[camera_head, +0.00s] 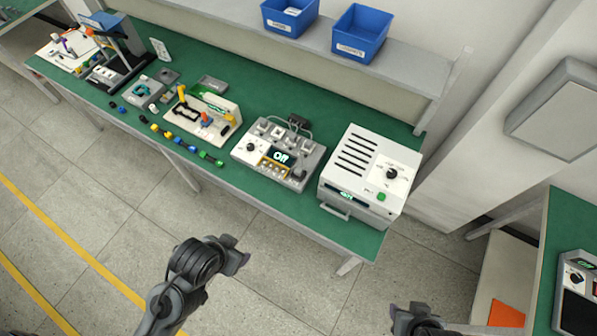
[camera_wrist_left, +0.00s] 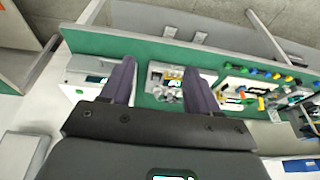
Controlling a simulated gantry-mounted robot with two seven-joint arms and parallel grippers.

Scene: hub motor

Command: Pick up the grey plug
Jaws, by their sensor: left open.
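I cannot single out a grey plug for certain. Several small plugs (camera_head: 180,141) in black, blue, yellow and green lie in a row along the bench's front edge; they also show in the left wrist view (camera_wrist_left: 265,73). A dark piece with cables (camera_head: 299,121) sits at the back of the grey tester box (camera_head: 240,152), whose display reads Off. My left gripper (camera_head: 238,258) is in front of the bench, apart from it, open and empty; its two fingers show in the left wrist view (camera_wrist_left: 160,82). My right gripper (camera_head: 418,312) is low in view, partly cut off, its jaws unclear.
The green bench (camera_head: 270,90) also holds a white vented box (camera_head: 362,165), a white fixture (camera_head: 222,128) and a press-like stand (camera_head: 125,50). Two blue bins (camera_head: 359,30) stand on the shelf behind. Another green bench (camera_head: 570,225) is at right. The floor in front is clear.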

